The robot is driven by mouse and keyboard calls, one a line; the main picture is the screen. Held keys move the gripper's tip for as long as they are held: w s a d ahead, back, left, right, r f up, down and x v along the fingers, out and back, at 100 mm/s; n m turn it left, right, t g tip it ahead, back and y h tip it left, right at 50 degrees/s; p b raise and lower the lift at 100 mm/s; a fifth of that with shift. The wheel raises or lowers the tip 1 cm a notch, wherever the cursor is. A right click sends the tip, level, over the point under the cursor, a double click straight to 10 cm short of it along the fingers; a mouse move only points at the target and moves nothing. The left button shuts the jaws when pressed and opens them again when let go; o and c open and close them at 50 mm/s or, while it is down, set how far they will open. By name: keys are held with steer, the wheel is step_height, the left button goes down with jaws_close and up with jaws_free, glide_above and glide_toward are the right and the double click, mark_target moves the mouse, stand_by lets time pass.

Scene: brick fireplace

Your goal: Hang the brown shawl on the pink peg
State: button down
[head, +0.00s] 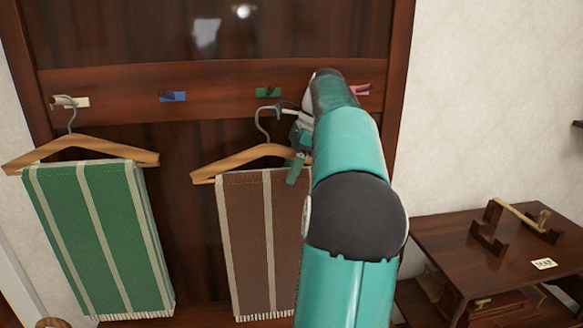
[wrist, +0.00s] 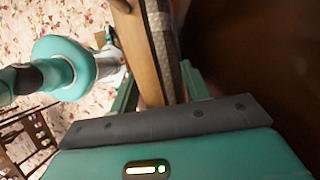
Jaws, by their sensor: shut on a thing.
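The brown shawl (head: 262,240), with cream stripes, drapes over a wooden hanger (head: 240,158) with a grey hook (head: 264,124). My gripper (head: 298,152) is shut on the hanger near its middle; my arm hides the hanger's right part and the shawl's right side. The wrist view shows the hanger's wood (wrist: 142,55) and shawl fabric (wrist: 168,45) between the fingers (wrist: 160,92). The pink peg (head: 362,89) is on the rail's right end, partly behind my arm, up and right of the hook. The hook's top appears just below the green peg (head: 267,92).
A green striped shawl (head: 98,235) on a hanger (head: 80,148) hangs at the white peg (head: 70,101), far left. The blue peg (head: 172,96) is bare. A dark wooden side table (head: 455,255) stands at right, bearing a wooden stand (head: 490,235) and a "MAP" card (head: 544,263).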

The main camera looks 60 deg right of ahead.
steer(key=c, duration=0.7)
jaws_free()
steer(key=shift+v, duration=3.8)
steer(key=shift+r, duration=0.1)
